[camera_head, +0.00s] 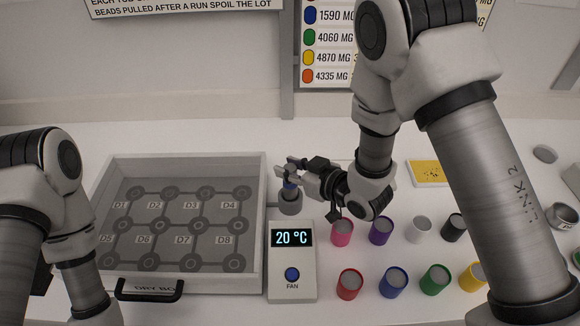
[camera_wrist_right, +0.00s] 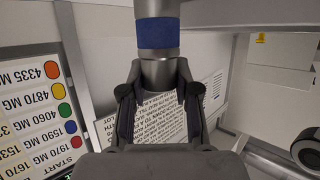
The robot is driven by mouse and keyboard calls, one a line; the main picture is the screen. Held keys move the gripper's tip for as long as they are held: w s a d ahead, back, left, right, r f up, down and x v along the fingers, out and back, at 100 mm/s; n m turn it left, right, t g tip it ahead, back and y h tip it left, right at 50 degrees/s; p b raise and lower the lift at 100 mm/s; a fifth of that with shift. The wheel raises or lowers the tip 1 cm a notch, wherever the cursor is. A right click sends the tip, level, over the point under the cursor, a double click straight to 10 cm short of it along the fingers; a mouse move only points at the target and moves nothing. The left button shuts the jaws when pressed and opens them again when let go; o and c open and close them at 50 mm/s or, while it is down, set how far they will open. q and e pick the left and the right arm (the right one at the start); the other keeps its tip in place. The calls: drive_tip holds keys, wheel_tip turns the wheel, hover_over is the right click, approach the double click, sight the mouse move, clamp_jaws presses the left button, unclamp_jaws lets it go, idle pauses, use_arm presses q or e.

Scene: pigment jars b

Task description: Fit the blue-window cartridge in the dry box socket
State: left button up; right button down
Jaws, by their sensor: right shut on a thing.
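The blue-window cartridge (camera_wrist_right: 158,33) is a grey cylinder with a wide blue band. It shows in the right wrist view between my fingers, and its blue part shows small in the head view (camera_head: 290,184). My right gripper (camera_head: 288,172) is shut on it; it also shows in the right wrist view (camera_wrist_right: 160,100). The cartridge is over a round grey socket (camera_head: 290,205) at the right side of the dry box (camera_head: 258,225). I cannot tell whether its lower end is inside the socket.
The dry box has a black front handle (camera_head: 150,292) and round, labelled places in it. A control unit (camera_head: 292,290) reading 20 °C, with a blue FAN button, stands in front of the socket. Several coloured jars, such as a pink one (camera_head: 342,233), stand to the right.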

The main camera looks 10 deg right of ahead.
drive_tip(key=shift+f+b, duration=0.65)
drive_tip(key=shift+f, duration=0.25)
drive_tip(key=c, duration=0.8)
unclamp_jaws()
drive_tip(key=shift+o, duration=0.2)
drive_tip(key=v, duration=0.7)
drive_tip(key=shift+s+d, duration=0.15)
drive_tip(key=shift+s, duration=0.1)
